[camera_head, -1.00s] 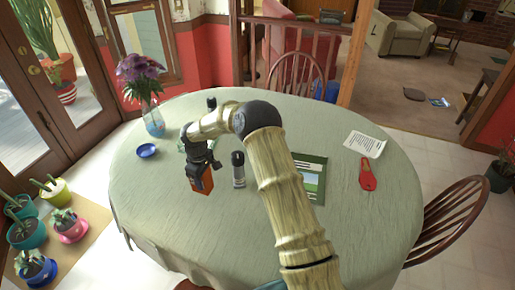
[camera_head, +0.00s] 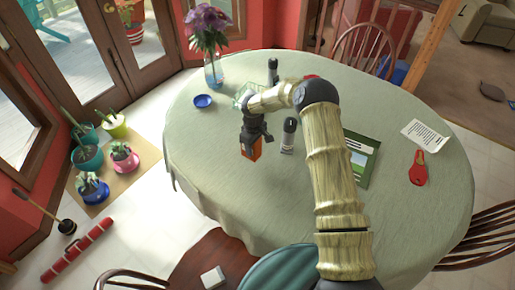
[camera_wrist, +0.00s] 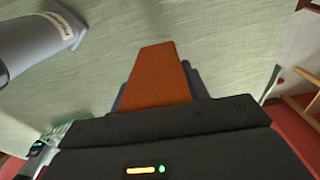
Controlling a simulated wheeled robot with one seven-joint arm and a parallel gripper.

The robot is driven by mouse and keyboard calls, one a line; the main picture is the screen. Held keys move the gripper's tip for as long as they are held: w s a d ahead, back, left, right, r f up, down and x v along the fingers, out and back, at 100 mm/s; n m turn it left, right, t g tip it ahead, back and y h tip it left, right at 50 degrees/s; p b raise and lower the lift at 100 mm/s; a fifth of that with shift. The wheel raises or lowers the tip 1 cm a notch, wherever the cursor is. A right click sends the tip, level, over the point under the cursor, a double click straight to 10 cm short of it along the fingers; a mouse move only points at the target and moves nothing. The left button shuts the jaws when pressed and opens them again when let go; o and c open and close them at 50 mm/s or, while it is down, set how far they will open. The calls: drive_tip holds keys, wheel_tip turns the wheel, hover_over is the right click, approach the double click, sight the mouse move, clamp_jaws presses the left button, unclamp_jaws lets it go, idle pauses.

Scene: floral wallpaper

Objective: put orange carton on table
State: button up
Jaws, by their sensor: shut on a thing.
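The orange carton (camera_head: 251,148) is in my gripper (camera_head: 251,138), over the left part of the table (camera_head: 230,200) with its green cloth. In the wrist view the carton (camera_wrist: 157,76) stands out between the dark fingers, and my gripper is shut on it. The cloth (camera_wrist: 220,40) shows behind it. I cannot tell whether the carton's bottom touches the cloth. The gripper hides the carton's upper part in the head view.
A grey and black bottle (camera_head: 289,134) stands close to the right of the carton, and another dark bottle (camera_head: 272,71) stands behind. A blue bowl (camera_head: 203,101), a flower vase (camera_head: 213,72), a green book (camera_head: 360,155) and a red item (camera_head: 418,170) are around. The front cloth is clear.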

drive_tip(key=shift+f+p, duration=0.45)
drive_tip(key=shift+f, duration=1.4)
drive_tip(key=o, duration=1.2)
drive_tip(key=shift+f, duration=0.1)
drive_tip(key=shift+c, duration=0.2)
wheel_tip(320, 180, up, 12)
drive_tip(key=shift+r+b, duration=0.1)
drive_tip(key=shift+b, duration=1.1)
